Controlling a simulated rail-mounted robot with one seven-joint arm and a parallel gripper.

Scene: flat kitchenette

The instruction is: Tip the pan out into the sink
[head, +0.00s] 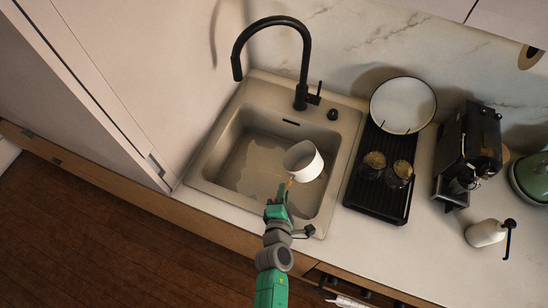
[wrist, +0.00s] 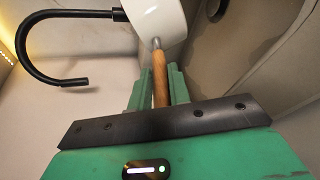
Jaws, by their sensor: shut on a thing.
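The white pan (head: 311,168) is over the right part of the sink (head: 348,126), tilted on its side with its opening facing left. In the wrist view the white pan body (wrist: 152,18) is at the top, with its wooden handle (wrist: 160,75) running down between the fingers. My gripper (head: 283,192) is shut on the handle, at the sink's front side; it also shows in the wrist view (wrist: 159,92). An irregular patch like liquid (head: 250,165) covers part of the basin floor. The inside of the pan is only partly visible.
A black faucet (head: 305,60) arches over the back of the sink; it shows at upper left in the wrist view (wrist: 22,42). Right of the sink is a black drying rack (head: 376,205) with a white plate (head: 403,104) and two glasses. A tall pale panel stands left.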

